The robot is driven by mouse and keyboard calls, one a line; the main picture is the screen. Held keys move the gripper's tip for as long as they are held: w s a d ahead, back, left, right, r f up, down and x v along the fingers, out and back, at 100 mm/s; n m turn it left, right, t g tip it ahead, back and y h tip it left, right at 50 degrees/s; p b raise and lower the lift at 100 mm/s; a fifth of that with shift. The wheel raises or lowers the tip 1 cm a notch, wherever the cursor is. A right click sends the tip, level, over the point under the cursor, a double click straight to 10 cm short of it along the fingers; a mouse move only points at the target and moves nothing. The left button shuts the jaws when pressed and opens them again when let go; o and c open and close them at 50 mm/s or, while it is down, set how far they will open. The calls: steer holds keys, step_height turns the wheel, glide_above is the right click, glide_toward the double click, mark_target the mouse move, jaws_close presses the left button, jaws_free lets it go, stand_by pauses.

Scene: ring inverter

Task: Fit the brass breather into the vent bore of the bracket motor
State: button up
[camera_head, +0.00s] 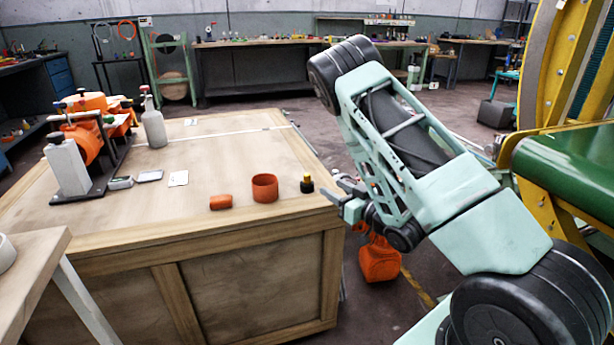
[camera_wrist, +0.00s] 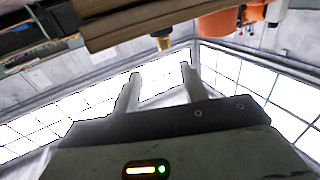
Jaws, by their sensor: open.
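The brass breather (camera_head: 307,185), small with a dark body and a brass-coloured part, stands near the right front corner of the wooden crate top (camera_head: 225,180). It also shows in the wrist view (camera_wrist: 163,42), beyond the fingertips and roughly between them in the picture. My gripper (camera_head: 337,190) is open and empty, just right of the breather and apart from it. Its two fingers show in the wrist view (camera_wrist: 159,72). The orange motor (camera_head: 84,142) sits on a dark stand at the crate's left. I cannot make out its vent bore.
An orange cup (camera_head: 265,188) and a lying orange cylinder (camera_head: 221,202) are left of the breather. An orange object (camera_head: 380,260) is on the floor below my arm. The middle of the crate top is clear.

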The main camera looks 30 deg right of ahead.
mark_target(309, 177)
steer(key=w, duration=0.5)
steer(key=shift+a, duration=0.35)
steer(key=w, duration=0.2)
steer(key=w+a, duration=0.1)
steer(key=w, duration=0.1)
steer(key=shift+w+a+f, duration=0.1)
steer(key=shift+w+a, duration=0.05)
steer(key=shift+w, duration=0.7)
jaws_close()
